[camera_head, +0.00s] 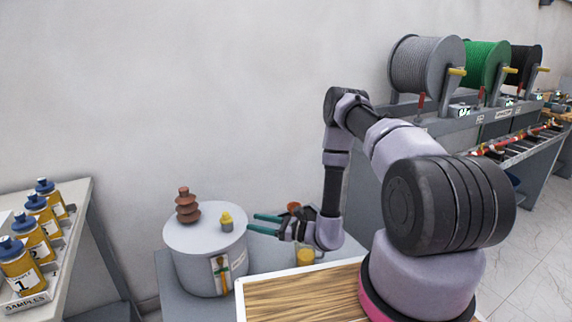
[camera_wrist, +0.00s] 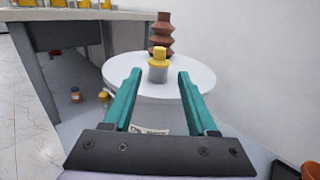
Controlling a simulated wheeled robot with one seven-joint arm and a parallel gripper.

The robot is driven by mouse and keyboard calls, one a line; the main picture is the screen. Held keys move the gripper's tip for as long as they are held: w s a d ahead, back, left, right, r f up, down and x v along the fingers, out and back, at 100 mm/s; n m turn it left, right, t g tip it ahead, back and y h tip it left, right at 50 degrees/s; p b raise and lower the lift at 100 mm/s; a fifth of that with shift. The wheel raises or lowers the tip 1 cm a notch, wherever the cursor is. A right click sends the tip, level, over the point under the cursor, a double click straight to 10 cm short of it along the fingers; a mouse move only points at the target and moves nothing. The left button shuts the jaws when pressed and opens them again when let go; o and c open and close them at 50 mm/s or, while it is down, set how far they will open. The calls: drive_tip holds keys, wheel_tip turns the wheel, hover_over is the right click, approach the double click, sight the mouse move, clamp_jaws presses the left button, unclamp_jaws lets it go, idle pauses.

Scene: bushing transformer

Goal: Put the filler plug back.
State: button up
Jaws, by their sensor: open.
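The yellow filler plug (camera_head: 226,216) sits on a short grey neck on the lid of the grey round transformer tank (camera_head: 207,265). In the wrist view the yellow plug (camera_wrist: 159,54) stands upright on the grey neck (camera_wrist: 157,73), beyond and between the fingertips. A brown ribbed bushing (camera_head: 186,206) stands on the lid behind it. My gripper (camera_head: 266,224) has teal fingers, points left toward the plug and is apart from it. In the wrist view my gripper (camera_wrist: 159,74) is open with nothing between the fingers. Whether the plug is fully seated cannot be told.
A yellow container (camera_head: 305,257) and a reddish-orange item (camera_head: 293,206) are near my wrist. Numbered sample bottles (camera_head: 35,239) stand on a table at the left. Cable reels (camera_head: 427,65) stand on a bench at the right. A wooden-topped surface (camera_head: 290,300) lies in front.

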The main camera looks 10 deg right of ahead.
drive_tip(key=s+r+n+g+h, duration=0.1)
drive_tip(key=s+r+n+g, duration=0.2)
drive_tip(key=r+n+g, duration=0.75)
drive_tip(key=s+r+n+g, duration=0.1)
drive_tip(key=s+r+n, duration=0.15)
drive_tip(key=r, duration=1.45)
drive_tip(key=s+d+r+n+t+h, duration=0.3)
drive_tip(key=s+d+r+t+h, duration=0.2)
drive_tip(key=r, duration=0.5)
drive_tip(key=s+d+r+n+t+h, duration=0.3)
drive_tip(key=s+d+r+t+h, duration=0.2)
drive_tip(key=s+d+r+h, duration=0.3)
drive_tip(key=s+d+r, duration=0.2)
drive_tip(key=d+r, duration=0.1)
drive_tip(key=shift+s+d+n, duration=0.25)
drive_tip(key=shift+s+n, duration=0.05)
